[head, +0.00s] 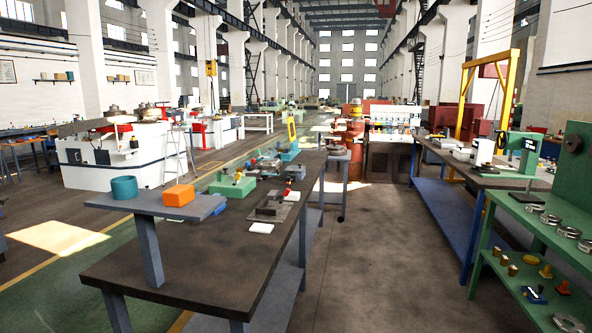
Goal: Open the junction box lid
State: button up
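I cannot make out a junction box or its lid for certain in the head view. An orange block-like box (179,195) sits on a raised grey plate at the near left, its top looking closed. A green box-like unit (232,185) with small red and yellow parts on top stands on the long dark bench. A grey clamp-like fixture (270,207) stands on a flat plate nearer to me. Any of these is too small to identify surely. My gripper is not in view.
The long dark bench (190,262) runs away from me at centre left.

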aim_at(300, 168)
jog(key=i+z, duration=0.4)
jog(key=i, duration=1.55)
jog(key=i+l, duration=0.1)
jog(key=i, duration=1.7)
jog(key=j+u, duration=0.05)
jog(key=j, duration=0.05)
